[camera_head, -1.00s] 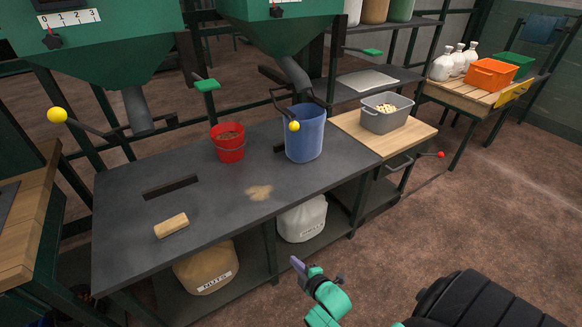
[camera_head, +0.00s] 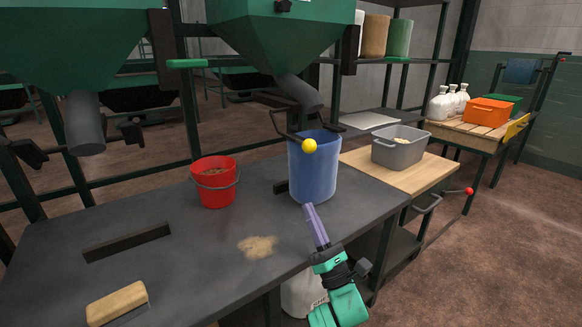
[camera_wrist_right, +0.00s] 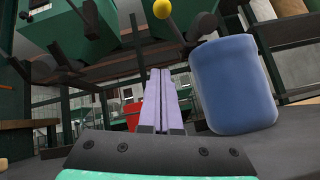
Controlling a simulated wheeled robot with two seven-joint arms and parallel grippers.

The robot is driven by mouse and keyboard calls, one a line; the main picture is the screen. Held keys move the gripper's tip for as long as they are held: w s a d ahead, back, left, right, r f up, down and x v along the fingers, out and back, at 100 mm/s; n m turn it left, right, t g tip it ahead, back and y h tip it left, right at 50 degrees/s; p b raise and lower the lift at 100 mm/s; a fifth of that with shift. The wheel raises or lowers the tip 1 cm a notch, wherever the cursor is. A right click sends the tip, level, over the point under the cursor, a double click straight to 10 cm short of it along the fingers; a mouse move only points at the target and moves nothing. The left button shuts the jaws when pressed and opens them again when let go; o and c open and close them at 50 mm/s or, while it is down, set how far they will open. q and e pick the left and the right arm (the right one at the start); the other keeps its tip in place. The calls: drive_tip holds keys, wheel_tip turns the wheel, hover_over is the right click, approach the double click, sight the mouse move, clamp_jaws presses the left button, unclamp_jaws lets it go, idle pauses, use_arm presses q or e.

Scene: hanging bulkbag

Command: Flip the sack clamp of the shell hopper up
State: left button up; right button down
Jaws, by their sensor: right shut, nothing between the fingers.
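A black bent lever with a yellow ball (camera_head: 309,145) hangs from the spout (camera_head: 298,92) of the right green hopper (camera_head: 285,35), in front of the rim of a blue bucket (camera_head: 313,172). The yellow ball also shows at the top of the right wrist view (camera_wrist_right: 162,9). The left green hopper (camera_head: 75,40) has its own grey spout. I cannot read which hopper is the shell one. My right gripper (camera_head: 308,208) is shut and empty, its lilac fingers pointing up near the blue bucket's lower front, below the ball. My left gripper is out of view.
A red bucket (camera_head: 214,183) stands left of the blue one on the dark table (camera_head: 180,225). A tan block (camera_head: 117,303) and a spilled patch (camera_head: 258,246) lie nearer. A grey bin (camera_head: 398,148) stands on the wooden top at right. A red-knobbed handle (camera_head: 468,191) sticks out there.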

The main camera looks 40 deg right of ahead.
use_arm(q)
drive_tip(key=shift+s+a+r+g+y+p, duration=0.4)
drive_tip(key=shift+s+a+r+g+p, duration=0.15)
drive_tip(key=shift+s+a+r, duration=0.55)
use_arm(e)
drive_tip(key=w+d+r, duration=0.2)
drive_tip(key=w+r, duration=0.3)
drive_tip(key=r, duration=0.5)
drive_tip(key=shift+r, duration=0.2)
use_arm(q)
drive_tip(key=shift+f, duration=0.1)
